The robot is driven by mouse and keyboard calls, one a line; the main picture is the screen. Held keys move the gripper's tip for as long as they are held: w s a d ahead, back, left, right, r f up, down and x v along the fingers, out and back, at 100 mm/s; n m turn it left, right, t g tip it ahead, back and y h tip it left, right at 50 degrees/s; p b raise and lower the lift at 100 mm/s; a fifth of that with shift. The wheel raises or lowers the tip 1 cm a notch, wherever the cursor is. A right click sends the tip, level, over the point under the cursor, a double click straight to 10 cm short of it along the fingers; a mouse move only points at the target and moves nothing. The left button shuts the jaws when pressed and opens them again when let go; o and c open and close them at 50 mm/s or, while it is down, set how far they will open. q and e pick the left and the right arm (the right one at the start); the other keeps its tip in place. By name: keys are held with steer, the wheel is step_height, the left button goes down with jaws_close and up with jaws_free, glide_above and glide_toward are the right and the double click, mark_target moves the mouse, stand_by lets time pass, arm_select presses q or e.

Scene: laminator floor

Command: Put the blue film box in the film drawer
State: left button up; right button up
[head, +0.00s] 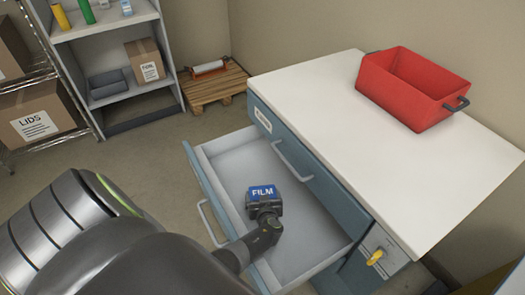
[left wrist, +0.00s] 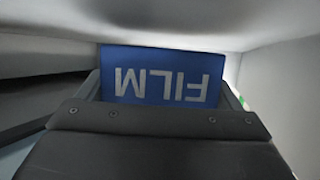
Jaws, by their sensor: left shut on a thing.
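The blue film box (head: 263,191), marked FILM in white, is in my left gripper (head: 264,205). In the head view both appear inside the outline of the open film drawer (head: 222,143), near its middle. The box also shows in the left wrist view (left wrist: 160,75), with its lettering upside down between the fingers and light grey drawer walls around it. My left gripper is shut on the box. I cannot tell whether the box touches the drawer floor. My right gripper is in neither view.
The drawer belongs to a blue cabinet with a white top (head: 400,150). A red bin (head: 412,88) stands on that top. A yellow key or handle (head: 375,257) sticks out at the cabinet's near end. A wooden pallet (head: 214,88) and shelves (head: 110,60) stand behind.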

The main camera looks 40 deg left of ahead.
arm_select(q)
steer(key=o, duration=1)
steer(key=shift+c, duration=0.2)
steer(key=shift+r+p, duration=0.4)
steer(key=shift+p, duration=0.2)
steer(key=shift+r+p, duration=0.35)
steer(key=shift+p, duration=0.15)
steer(key=v, duration=1.2)
steer(key=shift+f, duration=0.15)
